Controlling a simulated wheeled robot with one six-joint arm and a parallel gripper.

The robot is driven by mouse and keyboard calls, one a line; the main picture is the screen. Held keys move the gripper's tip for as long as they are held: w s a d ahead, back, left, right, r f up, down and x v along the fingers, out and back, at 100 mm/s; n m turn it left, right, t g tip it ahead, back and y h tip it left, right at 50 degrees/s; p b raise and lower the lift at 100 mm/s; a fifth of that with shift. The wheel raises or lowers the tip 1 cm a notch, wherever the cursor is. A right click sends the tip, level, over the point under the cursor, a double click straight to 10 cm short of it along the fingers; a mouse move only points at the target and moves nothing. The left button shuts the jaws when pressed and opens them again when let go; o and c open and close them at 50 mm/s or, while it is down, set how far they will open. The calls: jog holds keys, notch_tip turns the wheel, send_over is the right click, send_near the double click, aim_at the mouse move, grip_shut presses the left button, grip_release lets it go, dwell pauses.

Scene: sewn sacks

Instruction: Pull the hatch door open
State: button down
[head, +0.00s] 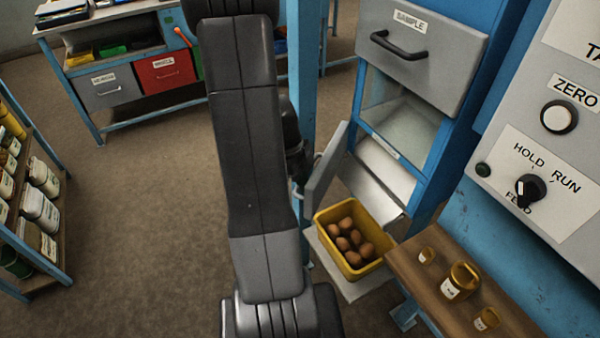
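The hatch door (326,166) is a grey panel on the blue cabinet, right of my arm. It stands swung out from the cabinet, seen nearly edge-on. Behind it the hatch opening (400,112) shows a pale interior and a sloping chute. My gripper (300,168) is at the left side of the door, mostly hidden behind my dark arm and wrist. Its fingertips cannot be made out clearly, nor whether they touch the door or its handle.
A grey SAMPLE drawer (425,65) with a black handle is above the opening. A yellow bin (329,216) of brown round items stands below the chute. A wooden shelf (420,272) with small jars is at right. Floor (150,220) left of my arm is clear.

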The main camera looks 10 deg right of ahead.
jog(key=shift+f, duration=0.1)
jog(key=w+a+b, duration=0.1)
jog(key=w+a, duration=0.1)
jog(key=w+a+b, duration=0.1)
jog(key=w, duration=0.1)
jog(key=shift+w+a, duration=0.35)
dwell(0.3)
